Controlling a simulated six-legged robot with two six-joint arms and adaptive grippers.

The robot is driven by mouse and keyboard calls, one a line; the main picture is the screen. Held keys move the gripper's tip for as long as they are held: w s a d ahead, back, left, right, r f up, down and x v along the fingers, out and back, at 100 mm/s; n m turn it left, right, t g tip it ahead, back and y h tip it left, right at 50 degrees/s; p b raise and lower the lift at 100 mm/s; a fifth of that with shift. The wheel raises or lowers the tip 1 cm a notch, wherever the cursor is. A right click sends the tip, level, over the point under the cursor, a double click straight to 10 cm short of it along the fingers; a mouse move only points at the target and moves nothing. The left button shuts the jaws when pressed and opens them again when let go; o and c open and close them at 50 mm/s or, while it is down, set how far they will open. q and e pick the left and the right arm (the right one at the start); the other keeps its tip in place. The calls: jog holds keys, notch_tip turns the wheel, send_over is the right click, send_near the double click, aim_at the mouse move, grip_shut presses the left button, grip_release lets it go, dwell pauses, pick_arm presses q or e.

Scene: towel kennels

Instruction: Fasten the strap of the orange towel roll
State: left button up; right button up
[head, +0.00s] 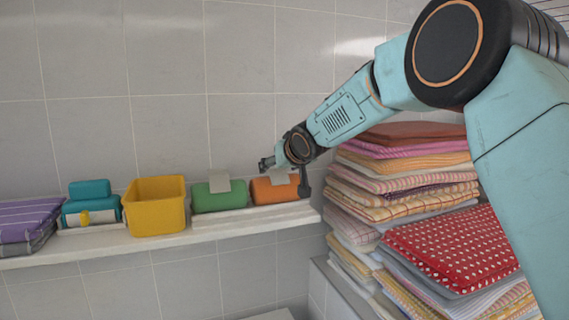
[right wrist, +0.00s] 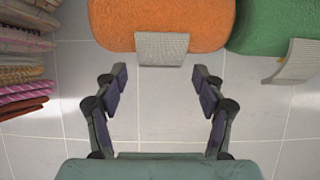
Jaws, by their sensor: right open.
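The orange towel roll (head: 272,190) lies at the right end of the wall shelf. Its pale grey strap (head: 279,177) stands up loose at the top. In the right wrist view the orange roll (right wrist: 165,22) is at the top, and its strap (right wrist: 162,49) hangs over the near edge as a flat flap. My right gripper (head: 283,170) is at the orange roll in the head view. In the right wrist view the right gripper (right wrist: 162,75) is open, its fingers spread on either side of the strap, with nothing between them. My left gripper is not in view.
A green roll (head: 218,196) with a raised grey strap lies just left of the orange one. A yellow bin (head: 155,206) and teal rolls (head: 90,201) stand farther left on the shelf (head: 250,222). Tall stacks of folded towels (head: 405,170) stand at the right, close to my right arm.

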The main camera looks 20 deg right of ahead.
jog(key=shift+v, duration=1.85)
jog(key=shift+a, duration=0.15)
